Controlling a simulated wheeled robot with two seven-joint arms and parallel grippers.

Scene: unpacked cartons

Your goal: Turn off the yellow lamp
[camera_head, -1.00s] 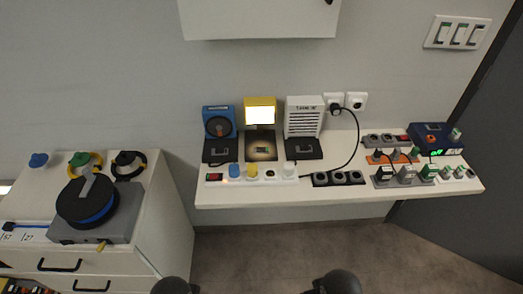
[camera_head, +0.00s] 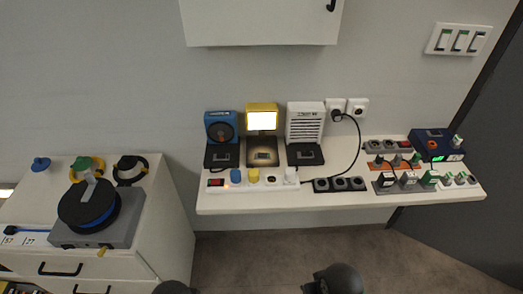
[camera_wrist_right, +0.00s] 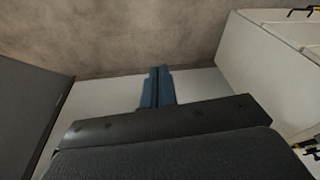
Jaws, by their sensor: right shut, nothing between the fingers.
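The yellow lamp (camera_head: 262,118) stands on the white wall shelf, between a blue device and a white louvred device. Its panel glows bright white. Its dark base (camera_head: 262,152) has a small switch-like part in the middle and is lit by the panel. In the right wrist view my right gripper (camera_wrist_right: 158,85) points down with its blue-grey fingers together and nothing between them. It is far from the lamp, with floor beyond it. In the head view only dark rounded parts of my arms show at the bottom edge, and neither gripper shows there.
The blue device (camera_head: 221,127) and the white louvred device (camera_head: 304,122) flank the lamp closely. A power strip (camera_head: 280,177) with coloured plugs lies along the front of the shelf (camera_head: 330,199). A cabinet with a cable reel (camera_head: 88,205) stands left; a wall cabinet (camera_head: 262,22) hangs above.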

